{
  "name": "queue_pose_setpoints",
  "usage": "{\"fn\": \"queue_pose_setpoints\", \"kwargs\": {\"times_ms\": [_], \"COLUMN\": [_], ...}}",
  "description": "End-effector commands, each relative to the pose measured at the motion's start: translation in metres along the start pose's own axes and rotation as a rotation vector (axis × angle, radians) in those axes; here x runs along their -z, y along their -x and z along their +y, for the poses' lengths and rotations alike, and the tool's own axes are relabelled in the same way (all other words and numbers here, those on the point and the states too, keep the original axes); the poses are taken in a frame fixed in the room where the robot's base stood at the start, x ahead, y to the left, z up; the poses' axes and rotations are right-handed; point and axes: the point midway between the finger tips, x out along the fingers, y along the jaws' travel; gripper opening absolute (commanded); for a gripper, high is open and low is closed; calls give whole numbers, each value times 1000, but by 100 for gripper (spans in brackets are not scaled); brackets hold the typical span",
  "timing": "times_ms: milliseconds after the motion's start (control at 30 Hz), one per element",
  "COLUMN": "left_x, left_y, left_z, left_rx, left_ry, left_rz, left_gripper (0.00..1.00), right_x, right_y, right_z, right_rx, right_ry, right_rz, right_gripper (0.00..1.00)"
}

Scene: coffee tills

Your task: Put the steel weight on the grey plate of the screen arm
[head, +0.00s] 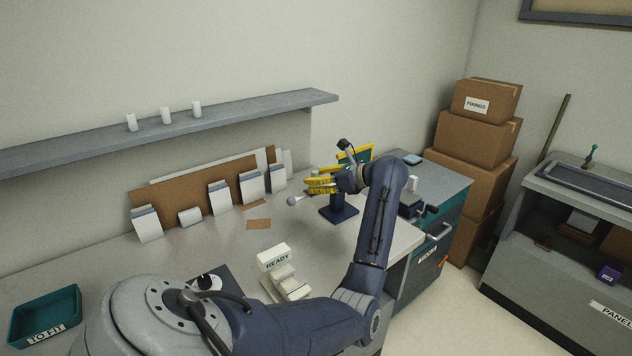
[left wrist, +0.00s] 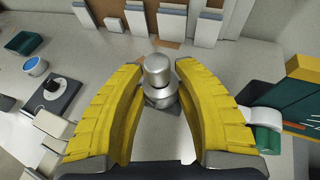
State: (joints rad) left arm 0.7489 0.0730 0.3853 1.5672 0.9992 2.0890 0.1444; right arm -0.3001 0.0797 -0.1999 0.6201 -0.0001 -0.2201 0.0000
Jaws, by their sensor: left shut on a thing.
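The steel weight (left wrist: 157,70), a shiny stepped cylinder, sits between the fingertips of my left gripper (left wrist: 157,84) in the left wrist view. The gripper is shut on it. In the head view the yellow fingers of my left gripper (head: 318,186) point left, above the counter beside the screen arm. The screen arm has a dark blue foot (head: 338,210) and a teal screen (head: 357,155), partly hidden by my wrist. A round grey piece (head: 292,201) shows just left of the fingers; I cannot tell what it belongs to. I cannot make out the grey plate clearly. My right gripper is not in view.
A white READY block (head: 274,257) stands at the counter's front. A teal TO FIT tray (head: 45,318) is at the left. White panels and brown boards lean on the wall below a grey shelf (head: 180,127). Cardboard boxes (head: 470,138) are stacked at the right.

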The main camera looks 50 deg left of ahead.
Motion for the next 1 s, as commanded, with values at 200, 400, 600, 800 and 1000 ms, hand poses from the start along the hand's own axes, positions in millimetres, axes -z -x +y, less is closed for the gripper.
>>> {"fn": "queue_pose_setpoints", "kwargs": {"times_ms": [200,400,600,800,1000], "left_x": [2,2,1,0,0], "left_y": [-1,-1,0,17,52], "left_z": [0,0,0,-1,-1], "left_rx": [0,0,0,3,4], "left_ry": [0,0,0,1,0], "left_rz": [0,0,0,3,4], "left_gripper": [41,56,56,56,56], "right_x": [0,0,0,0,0], "right_y": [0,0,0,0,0], "right_z": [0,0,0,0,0], "right_rx": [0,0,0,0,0], "right_ry": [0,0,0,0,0], "right_rz": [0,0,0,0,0], "right_gripper": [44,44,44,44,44]}}
